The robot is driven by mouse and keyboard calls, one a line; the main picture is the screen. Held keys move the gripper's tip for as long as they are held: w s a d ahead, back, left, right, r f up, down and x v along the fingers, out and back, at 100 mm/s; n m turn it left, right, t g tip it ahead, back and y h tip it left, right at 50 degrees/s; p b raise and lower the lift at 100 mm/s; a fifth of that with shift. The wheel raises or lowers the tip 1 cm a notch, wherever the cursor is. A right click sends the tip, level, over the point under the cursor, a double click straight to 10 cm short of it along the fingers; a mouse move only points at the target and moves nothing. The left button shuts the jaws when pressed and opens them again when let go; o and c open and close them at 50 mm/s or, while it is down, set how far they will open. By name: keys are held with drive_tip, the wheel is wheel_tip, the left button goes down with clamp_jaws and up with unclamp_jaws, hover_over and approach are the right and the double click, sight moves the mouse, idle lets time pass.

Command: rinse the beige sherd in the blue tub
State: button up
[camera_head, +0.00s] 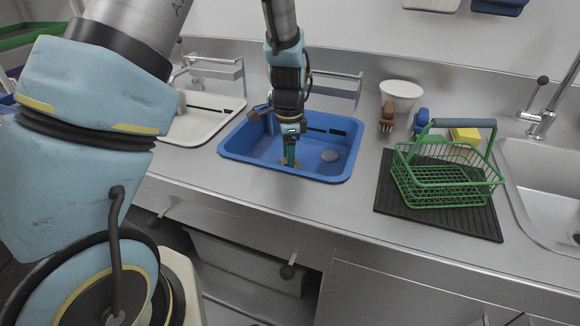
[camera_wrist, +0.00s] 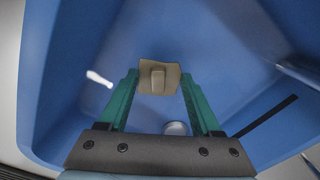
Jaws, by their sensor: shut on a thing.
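The blue tub (camera_head: 340,165) is set in the metal counter in the middle of the head view. Its blue floor and walls fill most of the wrist view (camera_wrist: 75,60). My gripper (camera_head: 291,163) reaches down inside the tub. In the wrist view, the green fingers of my gripper (camera_wrist: 159,80) are shut on the beige sherd (camera_wrist: 172,87), a small flat piece with a raised block on its face. In the head view only small bits of the sherd show at the fingertips. I cannot tell whether there is water around it.
A round drain (camera_wrist: 176,128) shows in the tub floor. Right of the tub are a white bowl (camera_head: 401,89), a brown brush (camera_head: 387,117), a blue brush (camera_head: 420,121) and a green wire basket (camera_head: 445,180) on a black mat (camera_head: 450,222). A white sink (camera_head: 188,128) lies left.

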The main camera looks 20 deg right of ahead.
wheel_tip(320, 180, up, 13)
drive_tip(key=p, duration=0.9)
drive_tip(key=shift+f, duration=0.2)
idle(2.1)
wheel_tip(320, 180, up, 4)
drive_tip(key=p, duration=0.3)
drive_tip(key=shift+a+f, duration=0.1)
